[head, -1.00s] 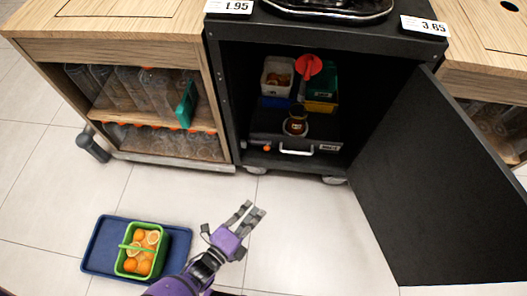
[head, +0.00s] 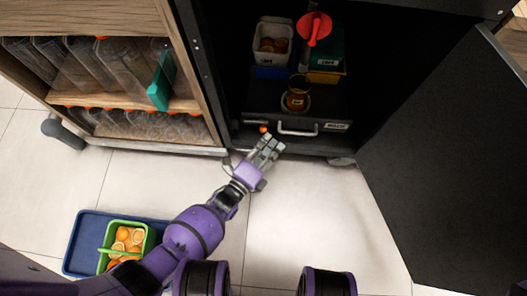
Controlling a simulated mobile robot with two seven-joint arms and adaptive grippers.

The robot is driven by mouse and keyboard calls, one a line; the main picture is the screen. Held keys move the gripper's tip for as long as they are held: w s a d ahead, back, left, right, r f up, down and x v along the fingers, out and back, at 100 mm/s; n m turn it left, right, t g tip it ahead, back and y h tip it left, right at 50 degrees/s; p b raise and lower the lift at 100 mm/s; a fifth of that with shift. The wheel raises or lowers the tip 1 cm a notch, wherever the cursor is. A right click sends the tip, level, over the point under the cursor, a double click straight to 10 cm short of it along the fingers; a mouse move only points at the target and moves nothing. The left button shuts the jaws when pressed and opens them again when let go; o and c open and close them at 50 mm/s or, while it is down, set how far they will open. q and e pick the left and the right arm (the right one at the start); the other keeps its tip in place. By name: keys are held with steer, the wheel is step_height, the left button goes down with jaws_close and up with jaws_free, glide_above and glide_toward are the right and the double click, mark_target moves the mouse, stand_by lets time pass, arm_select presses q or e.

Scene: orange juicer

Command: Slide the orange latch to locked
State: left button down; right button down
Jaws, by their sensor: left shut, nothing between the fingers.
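The orange latch (head: 263,129) is a small orange knob on the left of the front of a black drawer (head: 330,112) low inside the open black cabinet. The drawer has a silver handle (head: 297,132) right of the latch and a white label at its right. My left gripper (head: 270,145) is just below the latch, at the cabinet's lower front edge. Its fingers are shut and empty, pointing up toward the latch. I cannot tell whether the fingertips touch it. My right gripper is not in view.
The cabinet door (head: 450,160) stands open at the right. A dark jar (head: 298,94) sits on the drawer unit, with bins and a red item (head: 314,28) behind. A bottle shelf (head: 110,80) is at left. A green basket of oranges (head: 127,244) sits on a blue tray (head: 85,235).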

arm_select(q)
steer(key=shift+w+a, duration=0.25)
steer(key=shift+a, duration=0.7)
steer(key=shift+w+a, duration=0.25)
steer(key=shift+a, duration=0.7)
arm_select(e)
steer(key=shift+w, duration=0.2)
